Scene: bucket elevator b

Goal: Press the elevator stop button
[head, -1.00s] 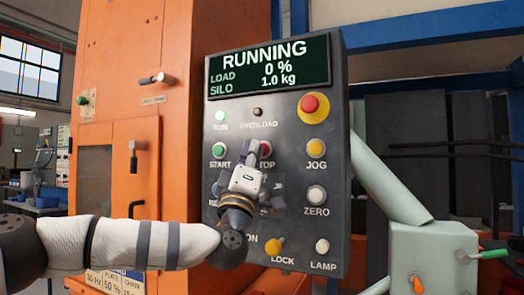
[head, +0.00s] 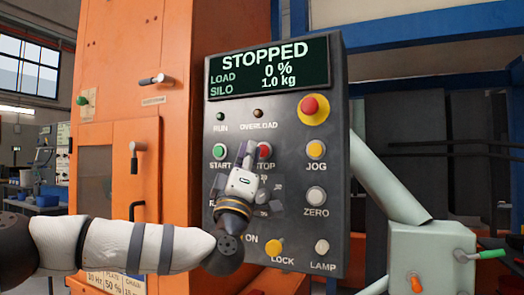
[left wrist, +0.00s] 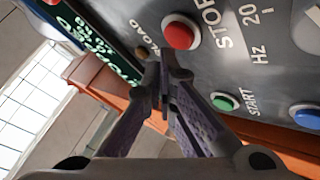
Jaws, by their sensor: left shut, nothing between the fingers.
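The red stop button (head: 265,151) is on the dark control panel (head: 335,230), with its label partly covered by my gripper. My left gripper (head: 247,148) is shut and empty, in front of the panel between the start and stop buttons. The display (head: 268,66) reads STOPPED, load 0 %, silo 1.0 kg. The run lamp (head: 221,117) is dark. My right gripper is not in view.
A green start button (head: 219,151) lies left of the stop button. A red emergency button on a yellow base (head: 313,107) is at the upper right, above the yellow jog button (head: 316,149). An orange cabinet (head: 175,120) stands at the left, and a grey post (head: 390,185) at the right.

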